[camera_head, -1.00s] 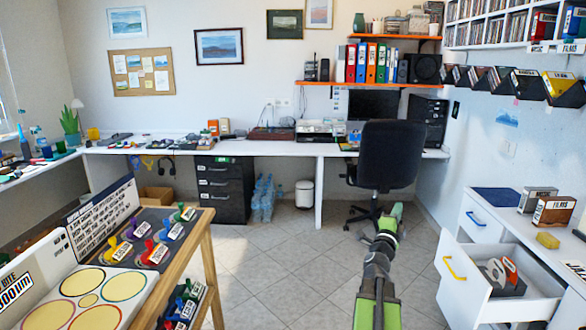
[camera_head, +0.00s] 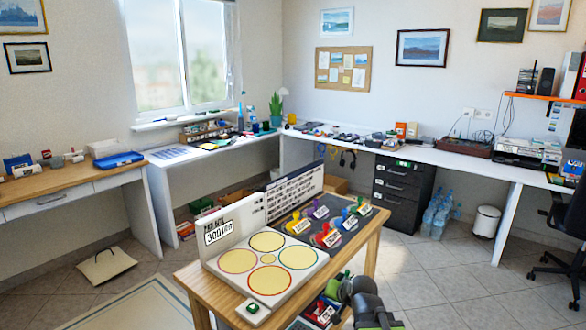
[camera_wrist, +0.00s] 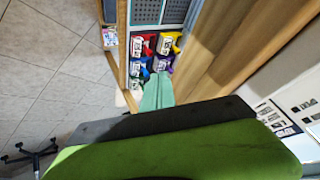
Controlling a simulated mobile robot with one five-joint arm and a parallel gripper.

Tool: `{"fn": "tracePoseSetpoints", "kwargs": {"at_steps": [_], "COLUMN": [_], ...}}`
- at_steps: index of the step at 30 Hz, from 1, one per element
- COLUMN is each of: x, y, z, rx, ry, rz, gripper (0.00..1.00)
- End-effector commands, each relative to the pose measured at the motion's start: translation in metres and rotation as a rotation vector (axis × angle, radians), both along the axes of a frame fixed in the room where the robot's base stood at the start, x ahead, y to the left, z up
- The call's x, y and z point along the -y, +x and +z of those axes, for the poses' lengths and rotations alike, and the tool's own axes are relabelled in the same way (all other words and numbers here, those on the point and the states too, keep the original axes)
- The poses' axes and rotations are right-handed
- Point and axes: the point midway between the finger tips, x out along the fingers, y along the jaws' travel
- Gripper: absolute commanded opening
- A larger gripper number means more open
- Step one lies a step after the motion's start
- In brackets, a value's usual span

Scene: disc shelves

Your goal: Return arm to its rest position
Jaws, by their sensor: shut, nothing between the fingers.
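My arm shows low in the head view, with its dark and green links at the front right edge of the wooden table (camera_head: 374,250). My gripper (camera_head: 334,288) is near the table's edge, partly covered by my own arm. In the wrist view my gripper (camera_wrist: 160,80) shows as pale green fingers, shut and empty. The fingers point toward a lower shelf holding several coloured, labelled items (camera_wrist: 150,48). I cannot tell how close the fingers are to the shelf.
The table carries a white board with coloured circles (camera_head: 268,263) and a dark tray with several coloured pieces (camera_head: 331,228). A black drawer unit (camera_head: 402,188) and white bin (camera_head: 486,222) stand behind. Tiled floor (camera_head: 455,275) is open at right.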

Motion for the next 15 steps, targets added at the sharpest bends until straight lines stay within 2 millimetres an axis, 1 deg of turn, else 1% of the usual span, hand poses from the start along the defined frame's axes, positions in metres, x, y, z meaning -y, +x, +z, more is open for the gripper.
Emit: {"fn": "tracePoseSetpoints", "kwargs": {"at_steps": [1,2,3,4,7,10,11,12,15], "x": [-0.007,-0.004,0.003,0.008,0.023,0.035,0.036,0.035,0.035], "y": [-0.022,-0.036,-0.055,-0.068,-0.111,-0.152,-0.164,-0.165,-0.164], "z": [-0.016,-0.025,-0.035,-0.042,-0.056,-0.062,-0.062,-0.042,-0.012], "rx": [-0.092,-0.154,-0.232,-0.289,-0.468,-0.636,-0.684,-0.685,-0.681], "ry": [-0.057,-0.095,-0.139,-0.168,-0.249,-0.302,-0.306,-0.31,-0.309], "rz": [0.058,0.089,0.118,0.14,0.211,0.284,0.315,0.336,0.331], "gripper": [0.0,0.0,0.0,0.0,0.0,0.0,0.0,0.0,0.0]}}
